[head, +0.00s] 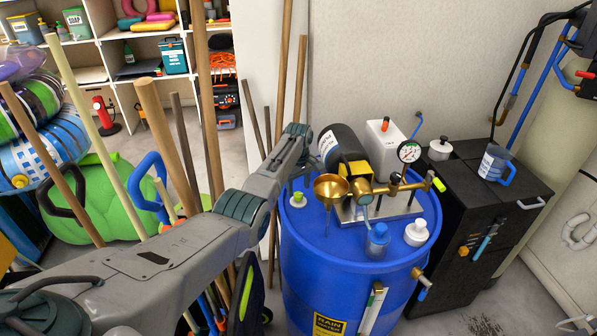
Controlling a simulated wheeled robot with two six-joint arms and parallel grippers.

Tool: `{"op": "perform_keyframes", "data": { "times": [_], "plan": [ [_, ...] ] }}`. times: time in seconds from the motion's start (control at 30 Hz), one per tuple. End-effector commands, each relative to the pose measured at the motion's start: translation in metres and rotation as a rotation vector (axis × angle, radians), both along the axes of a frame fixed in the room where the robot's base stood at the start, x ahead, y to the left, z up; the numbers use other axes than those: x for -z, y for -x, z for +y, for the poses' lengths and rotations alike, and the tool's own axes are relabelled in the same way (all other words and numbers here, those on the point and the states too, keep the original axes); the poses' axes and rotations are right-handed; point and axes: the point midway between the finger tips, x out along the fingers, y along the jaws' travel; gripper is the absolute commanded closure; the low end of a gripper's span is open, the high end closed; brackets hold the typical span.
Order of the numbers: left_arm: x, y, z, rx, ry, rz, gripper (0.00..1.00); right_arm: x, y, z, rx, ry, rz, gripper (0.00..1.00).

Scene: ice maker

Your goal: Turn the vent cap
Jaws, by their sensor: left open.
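Several caps sit on top of a blue barrel (300,255): a blue cap (378,236), a white cap (417,232) near its front right, and a small green-and-white cap (298,200) at its left. I cannot tell which is the vent cap. A white lidded pot (440,148) stands on a black cabinet beyond. My left arm reaches in from the lower left; its gripper (306,152) is above the barrel's left edge, behind the small green-and-white cap. It is open, its fingers small and partly hidden, and touches no cap that I can see. My right gripper is out of view.
A brass funnel (331,187), pipes, a gauge (409,152) and a dark tank (344,146) crowd the barrel top. Wooden poles (170,140) stand behind my arm. The black cabinet (466,200) is right of the barrel, with a blue-handled jug (494,165) on it.

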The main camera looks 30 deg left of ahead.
Motion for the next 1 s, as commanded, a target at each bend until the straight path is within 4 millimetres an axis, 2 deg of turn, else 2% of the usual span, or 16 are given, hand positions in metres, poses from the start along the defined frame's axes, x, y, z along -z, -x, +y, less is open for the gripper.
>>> {"op": "perform_keyframes", "data": {
  "times": [0.2, 0.4, 0.6, 1.0],
  "plan": [
    [-0.042, -0.002, 0.001, 0.0, -0.001, -0.006, 0.48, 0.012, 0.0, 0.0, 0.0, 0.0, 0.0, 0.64],
    [-0.071, -0.001, 0.0, 0.0, 0.0, -0.004, 0.48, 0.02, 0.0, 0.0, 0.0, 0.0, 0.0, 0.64],
    [-0.081, -0.001, 0.0, 0.0, 0.0, -0.002, 0.48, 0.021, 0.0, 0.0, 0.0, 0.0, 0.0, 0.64],
    [-0.081, 0.0, 0.0, 0.0, 0.0, -0.001, 0.48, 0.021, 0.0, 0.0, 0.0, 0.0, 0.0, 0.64]
  ]
}}
